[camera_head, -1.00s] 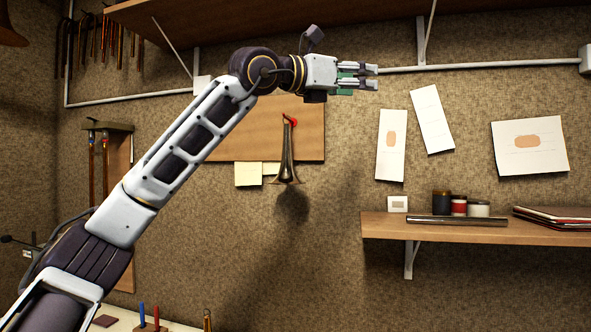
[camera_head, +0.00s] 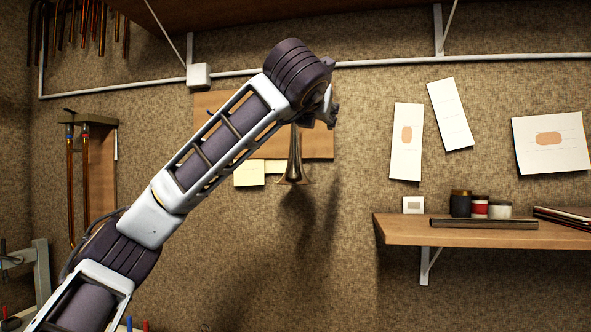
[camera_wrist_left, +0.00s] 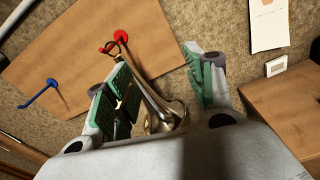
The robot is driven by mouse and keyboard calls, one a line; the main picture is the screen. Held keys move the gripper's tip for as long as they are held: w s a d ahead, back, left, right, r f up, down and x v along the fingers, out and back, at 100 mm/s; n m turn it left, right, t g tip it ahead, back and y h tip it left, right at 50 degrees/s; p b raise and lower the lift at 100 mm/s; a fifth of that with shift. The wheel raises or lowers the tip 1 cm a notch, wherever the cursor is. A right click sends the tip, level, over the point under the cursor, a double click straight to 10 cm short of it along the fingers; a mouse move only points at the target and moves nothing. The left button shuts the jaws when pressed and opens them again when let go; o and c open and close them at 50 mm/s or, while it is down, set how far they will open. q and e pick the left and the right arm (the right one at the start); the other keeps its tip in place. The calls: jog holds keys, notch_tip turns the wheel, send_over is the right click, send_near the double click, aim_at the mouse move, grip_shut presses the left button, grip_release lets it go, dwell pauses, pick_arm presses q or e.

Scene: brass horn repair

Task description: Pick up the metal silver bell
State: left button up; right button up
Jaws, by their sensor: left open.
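A slim, flared metal bell (camera_head: 294,168) with a dull silver-brown sheen hangs upright, wide mouth down, against the wooden board on the wall. My left arm hides its top in the head view. In the left wrist view the bell (camera_wrist_left: 163,108) hangs from a red hook (camera_wrist_left: 122,37) by a loop at its narrow end. My left gripper (camera_wrist_left: 157,77) is open, its green-padded fingers reaching toward the board with the bell showing between them. I cannot tell whether a finger touches it. In the head view the wrist mostly hides this gripper. My right gripper is not in view.
The wooden board (camera_head: 222,103) has yellow notes (camera_head: 249,173) under it. An empty blue hook (camera_wrist_left: 40,95) sticks out of the board. A shelf (camera_head: 470,230) with jars (camera_head: 480,206) juts out at right. A pipe (camera_head: 400,62) runs along the wall above.

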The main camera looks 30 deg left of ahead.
aim_at(297, 138)
pick_arm(q)
jog(key=a+n+y, duration=0.1)
jog(key=s+a+f+n+g, duration=0.1)
jog(key=n, duration=0.1)
jog(key=a+f+n+g+y, duration=0.1)
jog(key=a, duration=0.1)
jog(key=shift+s+f+n+y, duration=0.1)
jog(key=shift+s+n+y, duration=0.2)
jog(key=shift+s, duration=0.05)
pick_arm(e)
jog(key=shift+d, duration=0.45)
pick_arm(q)
jog(key=shift+d, duration=0.1)
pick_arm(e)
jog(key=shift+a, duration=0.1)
pick_arm(q)
jog(key=p+x, duration=0.2)
jog(key=x, duration=0.5)
jog(key=shift+p+x, duration=0.35)
jog(key=shift+x, duration=0.45)
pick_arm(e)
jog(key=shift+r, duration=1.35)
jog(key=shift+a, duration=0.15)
